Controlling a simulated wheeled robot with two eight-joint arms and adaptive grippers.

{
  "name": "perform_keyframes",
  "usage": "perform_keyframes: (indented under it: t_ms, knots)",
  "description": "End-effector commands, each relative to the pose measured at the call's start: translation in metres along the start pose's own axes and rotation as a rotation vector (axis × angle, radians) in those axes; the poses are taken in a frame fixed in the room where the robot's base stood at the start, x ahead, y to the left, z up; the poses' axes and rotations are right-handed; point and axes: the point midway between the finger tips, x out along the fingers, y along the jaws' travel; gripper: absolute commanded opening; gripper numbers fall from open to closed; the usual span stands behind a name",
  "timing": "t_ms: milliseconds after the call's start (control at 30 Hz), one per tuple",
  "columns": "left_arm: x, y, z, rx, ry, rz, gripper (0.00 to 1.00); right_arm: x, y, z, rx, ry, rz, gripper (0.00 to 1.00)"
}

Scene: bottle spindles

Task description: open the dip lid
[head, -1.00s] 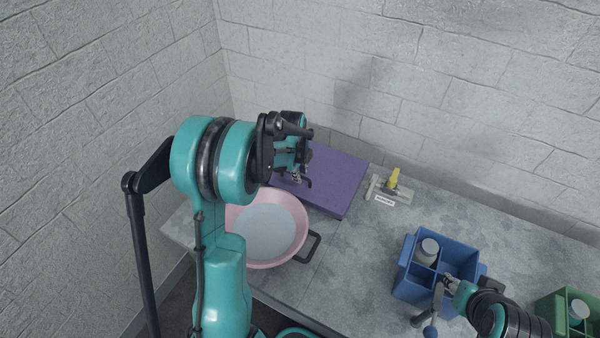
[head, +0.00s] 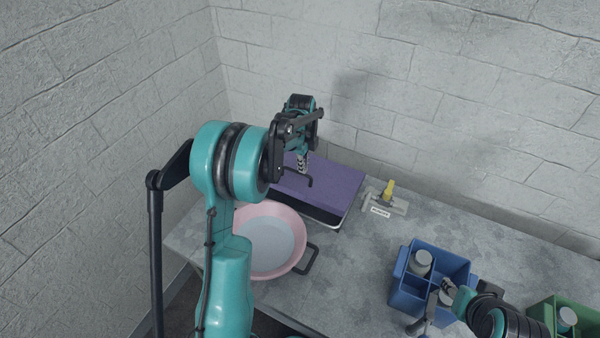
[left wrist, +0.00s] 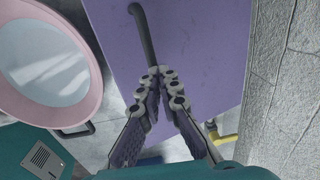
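The purple lid (head: 338,187) lies over a low dark box at the back of the table. Its near edge is raised, and a dark gap (head: 318,213) shows under it. A thin dark bent handle (head: 310,181) stands on the lid; it also shows in the left wrist view (left wrist: 143,32). My left gripper (head: 303,170) is over the lid at the handle. In the left wrist view its fingertips (left wrist: 161,72) come together on the handle's end. My right gripper (head: 446,290) is at the blue crate; its fingers are too small to read.
A pink basin (head: 298,226) with greyish liquid stands in front of the lid, with a dark handle loop at its right. A labelled grey fixture with a yellow part (head: 389,190) is right of the lid. The blue crate (head: 455,258) holds a bottle. A green crate (head: 545,310) is at far right.

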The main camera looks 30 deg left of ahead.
Motion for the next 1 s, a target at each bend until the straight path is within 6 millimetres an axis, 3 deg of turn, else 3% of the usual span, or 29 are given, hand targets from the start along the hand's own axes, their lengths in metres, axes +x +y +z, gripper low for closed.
perform_keyframes:
  t_ms: [367,533,1000]
  knots:
    - [0.003,0.001,0.000,0.000,0.000,0.002,0.31,0.002,0.000,0.002,0.000,0.000,0.000,0.40]
    - [-0.007,0.002,0.000,0.000,0.000,0.002,0.31,0.002,0.000,0.002,0.000,0.000,0.000,0.40]
    - [-0.099,0.002,0.000,0.000,0.000,0.001,0.31,0.002,0.000,0.002,0.000,0.000,0.000,0.40]
